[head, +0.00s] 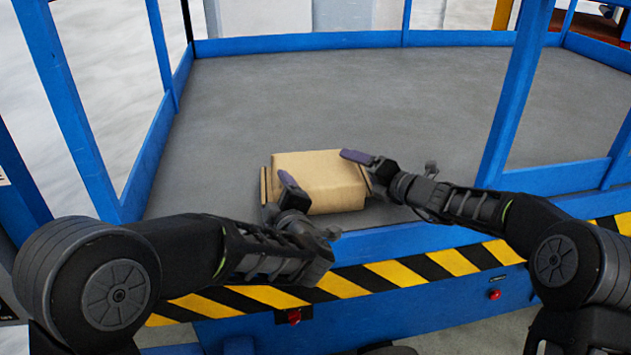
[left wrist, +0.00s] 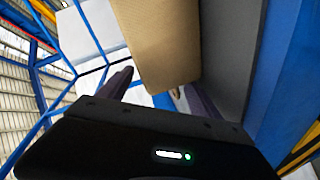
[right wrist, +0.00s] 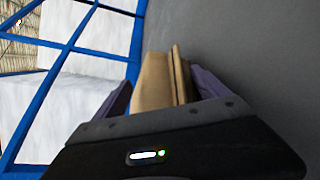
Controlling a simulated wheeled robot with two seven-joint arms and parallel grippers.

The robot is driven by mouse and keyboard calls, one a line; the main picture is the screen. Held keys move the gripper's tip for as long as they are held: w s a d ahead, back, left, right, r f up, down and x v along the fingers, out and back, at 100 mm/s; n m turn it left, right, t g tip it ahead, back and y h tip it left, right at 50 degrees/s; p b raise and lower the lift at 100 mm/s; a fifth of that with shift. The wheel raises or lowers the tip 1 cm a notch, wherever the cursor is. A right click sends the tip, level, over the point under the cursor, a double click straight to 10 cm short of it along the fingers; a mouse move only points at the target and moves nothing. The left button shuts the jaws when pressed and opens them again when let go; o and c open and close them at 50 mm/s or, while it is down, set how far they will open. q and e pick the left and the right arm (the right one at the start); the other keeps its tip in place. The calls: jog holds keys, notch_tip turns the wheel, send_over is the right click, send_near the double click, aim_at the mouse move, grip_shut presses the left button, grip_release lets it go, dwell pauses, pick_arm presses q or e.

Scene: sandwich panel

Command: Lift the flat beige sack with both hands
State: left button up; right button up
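The flat beige sack (head: 318,178) lies on the grey platform floor near its front edge, with a thin upright flap at each end. My left gripper (head: 279,192) is at the sack's left front corner. In the left wrist view its purple fingers are spread, and the sack (left wrist: 165,45) extends ahead of them. My right gripper (head: 363,171) is at the sack's right end. In the right wrist view its fingers are apart, with the sack's end and flap (right wrist: 180,75) between them in the picture. I cannot tell whether either gripper touches the sack.
A blue rail frame (head: 300,43) surrounds the grey platform (head: 420,100). Blue posts stand at left and right. A blue front edge with a yellow-black striped band (head: 400,272) lies beneath my forearms. The floor behind the sack is clear.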

pick_arm(q)
jog(key=c, duration=1.5)
pick_arm(e)
jog(key=c, duration=1.5)
pick_arm(q)
grip_shut()
pick_arm(e)
grip_shut()
pick_arm(q)
jog(key=shift+r, duration=0.15)
pick_arm(e)
jog(key=shift+r, duration=0.15)
